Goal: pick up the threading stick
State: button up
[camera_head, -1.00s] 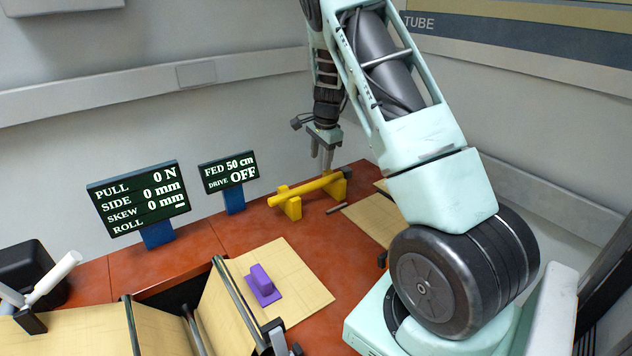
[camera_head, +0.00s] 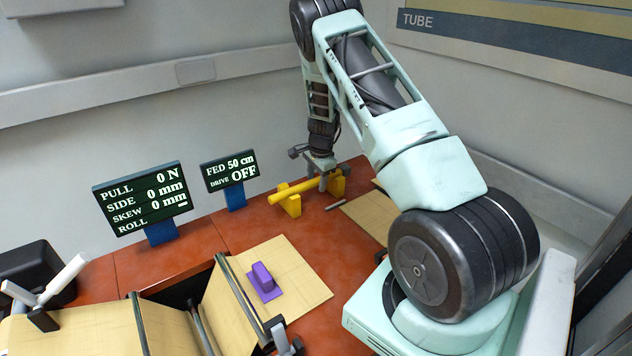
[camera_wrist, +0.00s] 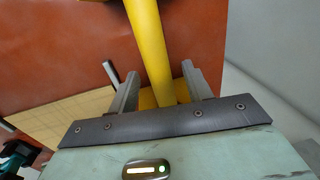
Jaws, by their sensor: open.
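The threading stick looks to be the yellow rod (camera_head: 298,191), which lies level across two yellow cradle blocks (camera_head: 337,186) at the back of the red bench. My gripper (camera_head: 322,183) is at the rod's right end, pointing down. In the wrist view my gripper (camera_wrist: 158,85) is open, with one finger on each side of the yellow rod (camera_wrist: 150,45). Gaps show between the rod and both fingers. The fingertips are partly hidden in the head view.
A small grey bar (camera_head: 336,205) lies on the bench in front of the cradle. A purple block (camera_head: 264,281) sits on a tan sheet (camera_head: 300,290). Two display panels (camera_head: 140,198) (camera_head: 229,171) stand to the left. The wall is close behind.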

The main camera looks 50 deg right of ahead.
grip_shut()
jog(key=shift+r, duration=0.1)
